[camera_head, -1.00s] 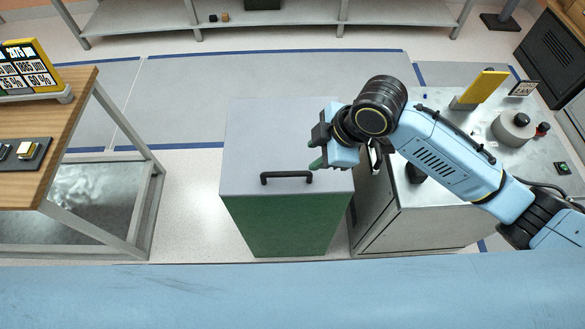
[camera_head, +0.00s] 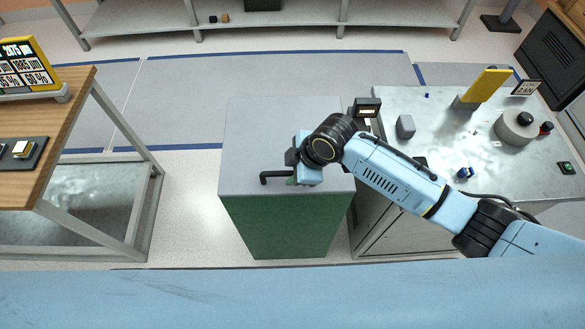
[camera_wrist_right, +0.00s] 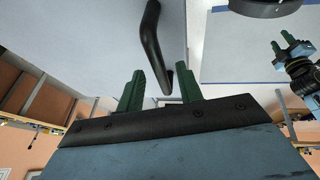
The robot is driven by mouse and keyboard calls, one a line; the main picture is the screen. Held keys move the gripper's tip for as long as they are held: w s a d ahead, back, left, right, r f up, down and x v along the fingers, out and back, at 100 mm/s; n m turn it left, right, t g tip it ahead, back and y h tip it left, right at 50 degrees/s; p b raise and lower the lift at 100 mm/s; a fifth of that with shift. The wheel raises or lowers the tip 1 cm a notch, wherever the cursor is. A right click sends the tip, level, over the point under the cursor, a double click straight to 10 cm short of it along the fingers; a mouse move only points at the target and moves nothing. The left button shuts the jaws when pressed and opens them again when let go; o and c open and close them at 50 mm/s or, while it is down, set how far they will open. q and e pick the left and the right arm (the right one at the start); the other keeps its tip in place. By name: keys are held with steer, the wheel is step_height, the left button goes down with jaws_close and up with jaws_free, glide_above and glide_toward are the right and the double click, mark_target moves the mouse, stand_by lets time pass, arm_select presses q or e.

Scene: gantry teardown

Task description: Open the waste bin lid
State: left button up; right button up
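The waste bin has a green body (camera_head: 285,228) and a flat grey lid (camera_head: 265,130), which lies shut. A black bar handle (camera_head: 268,178) sits near the lid's front edge; my right gripper covers its right part. My right gripper (camera_head: 292,176) is low over the handle. In the right wrist view its two green fingers (camera_wrist_right: 161,90) are apart, and the handle (camera_wrist_right: 152,40) runs up from the gap between them. I cannot tell whether they touch it. My left gripper (camera_wrist_right: 281,44) shows small at the right of the wrist view, fingers apart and empty.
A metal-topped cabinet (camera_head: 460,130) stands close at the bin's right, with a yellow block (camera_head: 485,86) and a grey round device (camera_head: 516,128) on it. A wooden-topped table (camera_head: 60,130) stands at the left. The floor behind the bin is clear.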

steer(key=shift+c, duration=0.5)
jaws_close()
steer(key=shift+r, duration=0.1)
